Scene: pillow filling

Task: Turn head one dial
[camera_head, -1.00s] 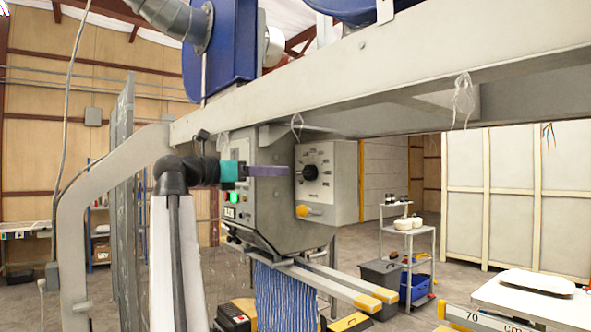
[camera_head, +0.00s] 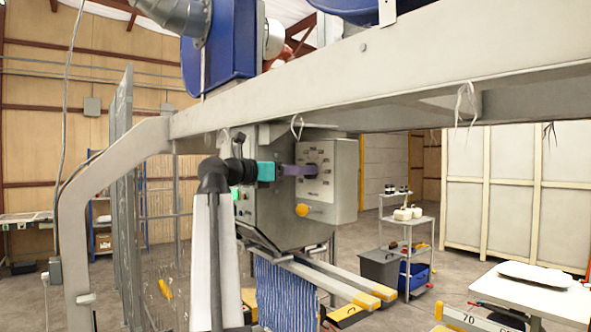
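The head one unit is a grey box under the beam. Its right-hand panel (camera_head: 343,187) carries a dial (camera_head: 312,170) ringed by pale marks, with a yellow-orange knob (camera_head: 302,210) below it. My gripper (camera_head: 301,171), with purple fingers and a teal body, reaches in from the left. Its fingertips are at the dial and cover much of it. I cannot tell whether they touch it or how far apart they are. A blue-and-white striped pillow cover (camera_head: 285,291) hangs below the unit.
A large beam (camera_head: 400,85) crosses above my arm. Two grey arms with yellow ends (camera_head: 368,299) stick out below the unit. A shelf cart (camera_head: 408,230) with grey and blue bins stands right. A white table (camera_head: 535,293) is at lower right.

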